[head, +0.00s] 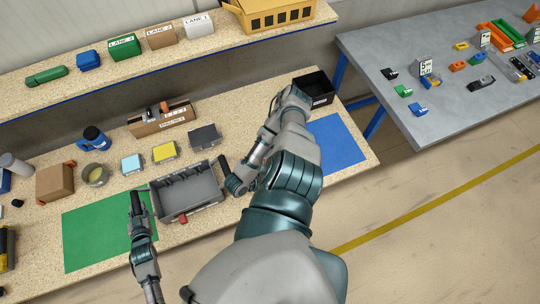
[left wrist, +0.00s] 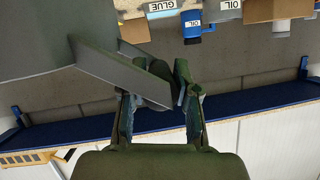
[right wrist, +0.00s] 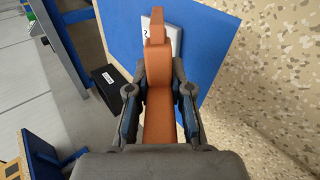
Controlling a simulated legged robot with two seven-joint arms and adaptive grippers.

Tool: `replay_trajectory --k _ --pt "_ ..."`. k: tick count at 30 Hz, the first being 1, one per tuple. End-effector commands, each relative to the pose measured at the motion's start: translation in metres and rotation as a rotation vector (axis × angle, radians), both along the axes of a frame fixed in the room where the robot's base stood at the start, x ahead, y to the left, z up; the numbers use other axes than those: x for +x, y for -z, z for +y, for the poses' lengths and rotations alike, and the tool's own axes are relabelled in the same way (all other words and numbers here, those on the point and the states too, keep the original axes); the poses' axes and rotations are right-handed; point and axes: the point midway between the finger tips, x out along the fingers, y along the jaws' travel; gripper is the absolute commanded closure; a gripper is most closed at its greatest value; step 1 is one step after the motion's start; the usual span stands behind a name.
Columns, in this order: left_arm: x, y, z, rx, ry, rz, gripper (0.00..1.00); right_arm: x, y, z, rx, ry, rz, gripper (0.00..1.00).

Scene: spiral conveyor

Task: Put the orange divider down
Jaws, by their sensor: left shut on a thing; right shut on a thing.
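The orange divider (right wrist: 157,95) stands out lengthwise between the fingers of my right gripper (right wrist: 158,108) in the right wrist view. The blue mat (right wrist: 190,55) lies behind it, with a white numbered plate (right wrist: 175,42) partly covered by the divider. I cannot tell whether the divider touches the mat. In the head view my right arm hides the divider, and the blue mat (head: 335,145) shows to the right of the arm. My left gripper (head: 137,203) is at the left side of the grey bin (head: 190,207). The left wrist view shows it (left wrist: 155,90) shut on a grey bar-like part.
A black box (head: 314,87) stands behind the blue mat. Cyan, yellow and dark small boxes (head: 204,136) line up behind the bin. A grey table (head: 460,105) stands apart at right.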

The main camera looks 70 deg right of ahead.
Motion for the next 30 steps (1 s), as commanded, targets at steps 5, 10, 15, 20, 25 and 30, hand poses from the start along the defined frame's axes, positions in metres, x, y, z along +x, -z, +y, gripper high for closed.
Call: replay_trajectory --k 5,10,15,20,25,30 --pt "-0.003 0.008 0.002 0.012 -0.001 0.013 1.00 0.000 0.029 0.000 -0.001 -0.001 0.001 1.00" --pt "-0.003 0.008 0.002 0.012 -0.001 0.013 1.00 0.000 0.048 0.000 0.001 -0.001 0.001 1.00" --pt "-0.003 0.008 0.002 0.012 -0.001 0.013 1.00 0.000 0.057 0.000 0.001 -0.001 0.001 1.00" --pt "-0.003 0.008 0.002 0.012 -0.001 0.013 1.00 0.000 0.058 0.000 0.002 -0.001 0.000 1.00" --pt "-0.003 0.008 0.002 0.012 -0.001 0.013 1.00 0.000 0.058 0.000 0.002 -0.001 0.000 0.73" --pt "-0.003 0.008 0.002 0.012 -0.001 0.013 1.00 0.000 0.058 0.000 0.001 -0.001 0.000 0.63"
